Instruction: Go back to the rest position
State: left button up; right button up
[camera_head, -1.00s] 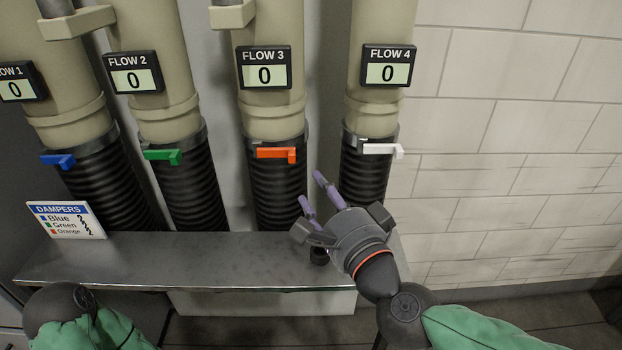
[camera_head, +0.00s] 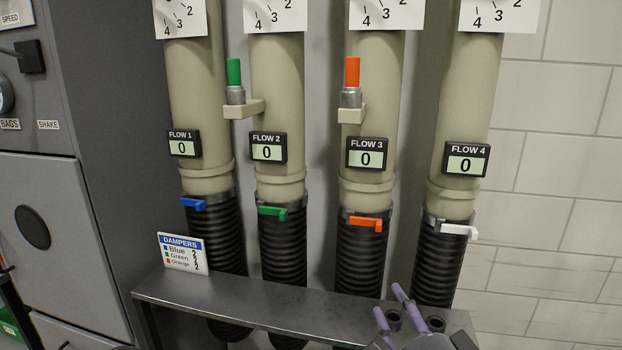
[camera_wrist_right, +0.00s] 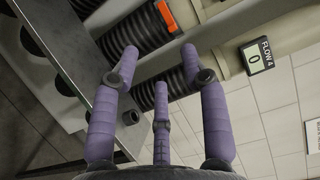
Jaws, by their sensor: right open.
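My right gripper (camera_head: 391,307) is at the bottom of the head view, in front of the metal shelf near the hose under FLOW 4. Its purple fingers are spread and empty. In the right wrist view the fingers (camera_wrist_right: 160,75) are apart with nothing between them, and the orange damper handle (camera_wrist_right: 166,15) shows beyond them. My left gripper is not in the head view.
Ribbed black hoses with blue (camera_head: 193,203), green (camera_head: 272,211), orange (camera_head: 366,222) and white (camera_head: 457,230) handles hang from beige pipes. A metal shelf (camera_head: 250,307) runs below them, with a DAMPERS sign (camera_head: 182,253) at its left. A grey cabinet (camera_head: 60,230) stands left.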

jog(key=w+a+f+n+g, duration=0.1)
jog(key=w+f+n+g, duration=0.15)
jog(key=f, duration=0.85)
jog(key=w+a+f+n+g, duration=0.1)
jog(key=w+f+n+g, duration=0.15)
jog(key=f, duration=0.85)
jog(key=w+f+n+g, duration=0.2)
jog(key=f+n+g, duration=0.1)
jog(key=f, duration=0.8)
jog(key=s+f+n+g, duration=0.2)
jog(key=s+f+g, duration=0.1)
jog(key=f, duration=0.6)
jog(key=s+f+n+g, duration=0.15)
jog(key=s+f, duration=0.25)
jog(key=f, duration=0.5)
jog(key=s+a+f+n+g+y, duration=0.1)
jog(key=s+f+g, duration=0.4)
jog(key=s+f, duration=0.6)
jog(key=shift+s+a+f+n+p, duration=0.2)
jog(key=shift+s+a+n+p, duration=0.1)
jog(key=shift+s+a+n, duration=0.45)
